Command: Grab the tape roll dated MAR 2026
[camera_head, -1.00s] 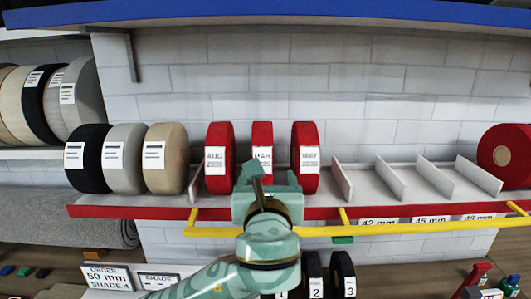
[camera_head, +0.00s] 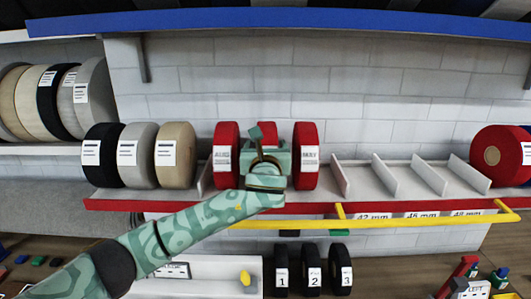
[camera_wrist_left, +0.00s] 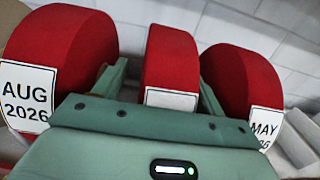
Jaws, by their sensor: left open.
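The middle red tape roll (camera_head: 268,129) stands upright on the shelf, mostly hidden behind my gripper in the head view. It also shows in the left wrist view (camera_wrist_left: 171,58); its white label is cut off there and its text is hidden. My left gripper (camera_head: 266,160) is open, with one finger on each side of the middle roll in the left wrist view (camera_wrist_left: 163,82). I cannot tell whether the fingers touch it. A red roll labelled AUG 2026 (camera_wrist_left: 62,40) stands on the left, and one labelled MAY (camera_wrist_left: 240,75) on the right. My right gripper is not in view.
Black, grey and tan rolls (camera_head: 138,140) stand left on the shelf. Empty slots with grey dividers (camera_head: 385,178) lie to the right, then a large red roll (camera_head: 492,155). A yellow rail (camera_head: 400,221) runs along the shelf front. Black numbered rolls (camera_head: 312,256) stand below.

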